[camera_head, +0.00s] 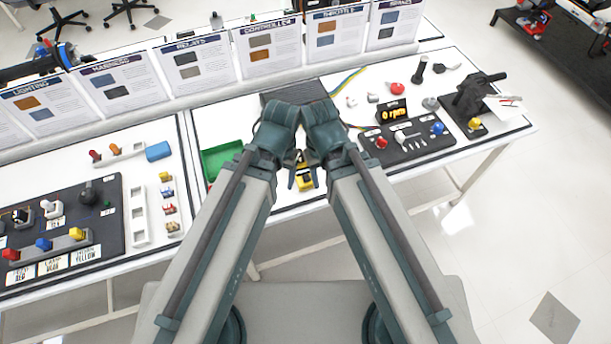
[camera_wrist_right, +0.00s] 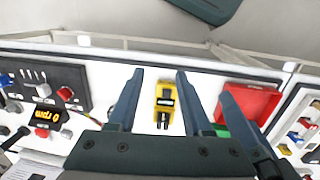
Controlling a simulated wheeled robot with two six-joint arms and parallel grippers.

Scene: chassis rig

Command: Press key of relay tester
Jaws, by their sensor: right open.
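The yellow relay tester (camera_wrist_right: 165,98) lies on the white table top between the fingers of my right gripper (camera_wrist_right: 160,74) in the right wrist view. It has a dark label and two dark prongs or slots at one end. In the head view the tester (camera_head: 304,181) shows only in part, below my grippers. My right gripper is open and empty; contact with the tester cannot be made out. My left gripper (camera_head: 298,165) is close beside the right one, and its fingers are largely hidden. The tester's key cannot be told apart clearly.
A green bin (camera_head: 218,158) stands left of the grippers. A black panel (camera_head: 408,144) with a lit display and knobs is to the right. A dark board (camera_head: 62,235) with colored parts lies at far left. Upright cards (camera_head: 268,47) line the back.

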